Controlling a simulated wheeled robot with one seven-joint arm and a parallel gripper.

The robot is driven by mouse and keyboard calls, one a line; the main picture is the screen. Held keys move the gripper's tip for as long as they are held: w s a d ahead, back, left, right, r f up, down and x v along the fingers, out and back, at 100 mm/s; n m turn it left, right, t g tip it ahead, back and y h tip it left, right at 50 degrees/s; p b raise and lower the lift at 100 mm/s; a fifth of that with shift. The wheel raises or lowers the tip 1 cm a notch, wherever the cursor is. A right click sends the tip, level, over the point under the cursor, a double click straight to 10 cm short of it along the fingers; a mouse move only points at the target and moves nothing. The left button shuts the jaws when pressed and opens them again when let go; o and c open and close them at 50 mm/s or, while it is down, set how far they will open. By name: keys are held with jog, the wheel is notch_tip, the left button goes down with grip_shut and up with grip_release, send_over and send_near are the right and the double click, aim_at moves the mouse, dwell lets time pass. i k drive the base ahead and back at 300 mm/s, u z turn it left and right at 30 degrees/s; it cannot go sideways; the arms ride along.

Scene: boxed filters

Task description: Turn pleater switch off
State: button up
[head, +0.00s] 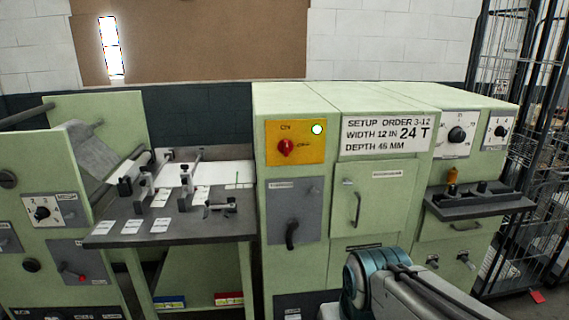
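A red rotary switch (286,147) sits on a yellow panel (308,155) on the upper front of the green cabinet (345,220). Small text beside the switch is too small to read surely. A round lamp (317,129) at the panel's upper right is lit green-white. I cannot read any label naming the pleater. Part of my arm shows at the bottom, right of centre, below and to the right of the yellow panel. My gripper's fingers are not in view, and nothing of mine touches the switch.
Below the yellow panel is a grey panel with a black handle (291,235). Black knobs show at the right (457,134) and on the left machine (41,212). A grey worktable (190,228) with clamps lies left. A dark shelf (480,200) juts out right. A wire cage (525,150) stands far right.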

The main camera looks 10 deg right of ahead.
aim_at(286, 147)
jog(key=k, duration=0.7)
jog(key=z, duration=0.85)
jog(key=i, duration=0.8)
jog(key=z, duration=0.45)
jog(key=i, duration=0.8)
jog(key=u, duration=0.85)
jog(key=i, duration=0.65)
jog(key=u, duration=0.6)
